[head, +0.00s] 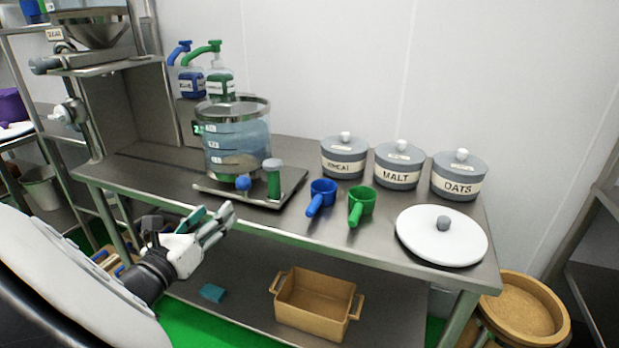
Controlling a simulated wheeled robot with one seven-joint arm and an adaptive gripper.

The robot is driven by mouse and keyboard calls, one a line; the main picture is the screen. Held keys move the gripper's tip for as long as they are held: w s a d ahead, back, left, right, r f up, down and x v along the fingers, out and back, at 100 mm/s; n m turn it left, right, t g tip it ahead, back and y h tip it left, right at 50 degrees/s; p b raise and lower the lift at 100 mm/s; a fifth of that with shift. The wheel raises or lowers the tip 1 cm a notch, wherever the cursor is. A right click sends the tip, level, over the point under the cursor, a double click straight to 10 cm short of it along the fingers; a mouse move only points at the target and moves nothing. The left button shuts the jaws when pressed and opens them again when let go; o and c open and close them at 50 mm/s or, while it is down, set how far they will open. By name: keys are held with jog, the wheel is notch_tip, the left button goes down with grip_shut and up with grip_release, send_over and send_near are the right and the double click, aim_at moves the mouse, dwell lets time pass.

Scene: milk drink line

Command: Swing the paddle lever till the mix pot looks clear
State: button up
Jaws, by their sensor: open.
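The clear mix pot (236,130) stands on a dark metal base plate (210,190) at the left-middle of the steel table. It has a metal rim, measuring marks and bluish liquid. A pale, cloudy patch lies low in the liquid. My gripper (216,217) is open and empty, in front of the plate near the table's front edge, apart from both.
A blue scoop (321,197) and a green scoop (361,204) lie right of the plate. Lidded jars, including MALT (398,165) and OATS (459,176), stand behind a white lid (441,240). Pump bottles (219,82) stand behind the pot. A wooden crate (316,303) is below.

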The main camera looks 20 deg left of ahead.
aim_at(239, 188)
jog(key=w+b, duration=0.1)
jog(key=w, duration=1.2)
jog(key=shift+w+d+b, duration=0.15)
jog(key=shift+d+b, duration=0.05)
jog(key=shift+b, duration=0.1)
grip_shut()
